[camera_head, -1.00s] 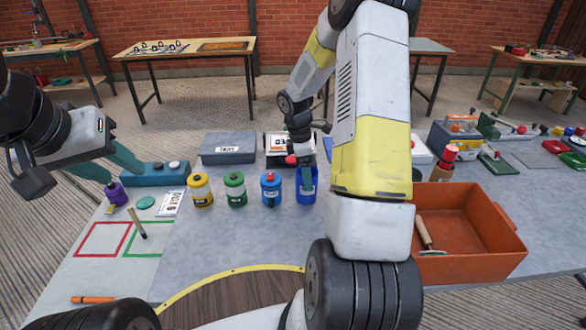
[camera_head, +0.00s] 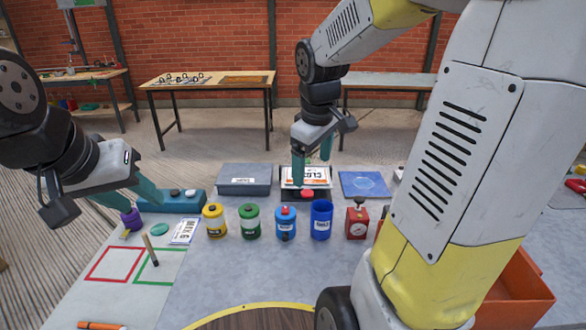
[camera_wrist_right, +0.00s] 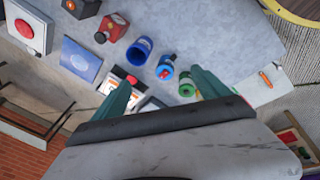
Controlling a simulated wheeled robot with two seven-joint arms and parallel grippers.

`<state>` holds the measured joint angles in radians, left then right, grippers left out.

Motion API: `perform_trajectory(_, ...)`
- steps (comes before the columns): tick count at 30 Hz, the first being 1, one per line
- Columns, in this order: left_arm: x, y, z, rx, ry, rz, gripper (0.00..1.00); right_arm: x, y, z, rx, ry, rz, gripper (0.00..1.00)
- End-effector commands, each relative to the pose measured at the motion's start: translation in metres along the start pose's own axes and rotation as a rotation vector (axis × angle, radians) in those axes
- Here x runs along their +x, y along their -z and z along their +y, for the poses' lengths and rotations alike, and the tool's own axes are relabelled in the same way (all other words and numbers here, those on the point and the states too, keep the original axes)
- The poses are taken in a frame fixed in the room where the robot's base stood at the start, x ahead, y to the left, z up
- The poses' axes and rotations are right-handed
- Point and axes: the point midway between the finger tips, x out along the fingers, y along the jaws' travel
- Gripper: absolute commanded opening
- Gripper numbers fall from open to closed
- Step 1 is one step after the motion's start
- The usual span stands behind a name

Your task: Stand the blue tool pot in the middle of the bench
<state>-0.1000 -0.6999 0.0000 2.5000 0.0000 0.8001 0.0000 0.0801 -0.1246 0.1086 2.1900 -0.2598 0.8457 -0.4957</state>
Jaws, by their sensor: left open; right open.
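My left gripper (camera_head: 125,202) is open over the bench's left end, near a purple pot (camera_head: 131,219).
Left of the pot stand a blue red-topped canister (camera_head: 286,225), a green one (camera_head: 249,223) and a yellow one (camera_head: 214,222). An orange tray (camera_head: 520,285) is partly behind my arm. Bench front is clear.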

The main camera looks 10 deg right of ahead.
Motion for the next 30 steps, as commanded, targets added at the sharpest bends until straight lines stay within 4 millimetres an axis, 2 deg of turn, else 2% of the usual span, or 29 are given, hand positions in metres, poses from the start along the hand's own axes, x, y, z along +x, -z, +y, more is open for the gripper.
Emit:
perform_trajectory(1,0.000,0.000,0.000,0.000,0.000,0.000,0.43,-0.017,-0.006,-0.012,0.067,-0.009,0.044,0.86)
perform_trajectory(6,0.000,0.000,0.000,0.000,0.000,0.000,0.43,-0.055,-0.028,-0.054,0.317,0.014,0.186,0.86)
perform_trajectory(12,0.000,0.000,0.000,0.000,0.000,0.000,0.43,-0.078,-0.048,-0.091,0.538,0.082,0.317,0.86)
perform_trajectory(18,0.000,0.000,0.000,0.000,0.000,0.000,0.43,-0.083,-0.055,-0.106,0.625,0.122,0.365,0.86)
perform_trajectory(30,0.000,0.000,0.000,0.000,0.000,0.000,0.43,-0.084,-0.055,-0.106,0.630,0.124,0.366,0.86)
